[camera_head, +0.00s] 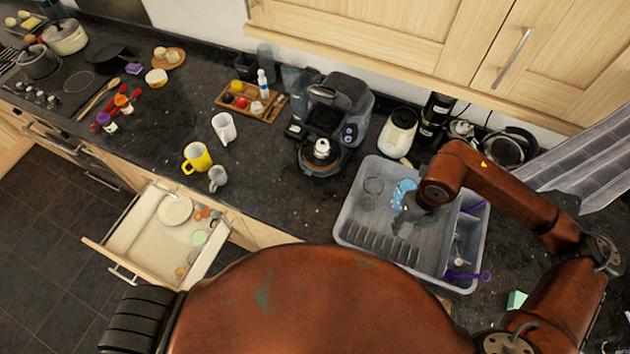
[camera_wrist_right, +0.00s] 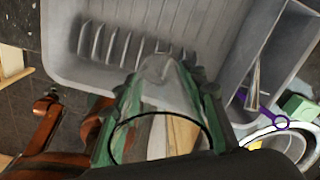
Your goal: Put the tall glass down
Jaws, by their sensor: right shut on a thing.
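My right gripper (camera_head: 408,222) reaches down over the grey dish rack (camera_head: 352,225) in the head view. In the right wrist view its green fingers (camera_wrist_right: 160,105) are shut on a clear, see-through tall glass (camera_wrist_right: 162,72), which sits between them above the rack's ribbed part. A dark ring between the fingers looks like the glass's rim. In the head view the glass is hard to make out beside the gripper. I cannot tell whether its base touches the rack. My left gripper is not in view.
A blue dotted item (camera_head: 402,191) and a clear round item (camera_head: 373,186) are in the rack near the gripper. Purple-handled utensils (camera_head: 466,275) lie along its right side. A coffee machine (camera_head: 330,120) and white kettle (camera_head: 398,133) stand behind. An open drawer (camera_head: 150,240) is at left.

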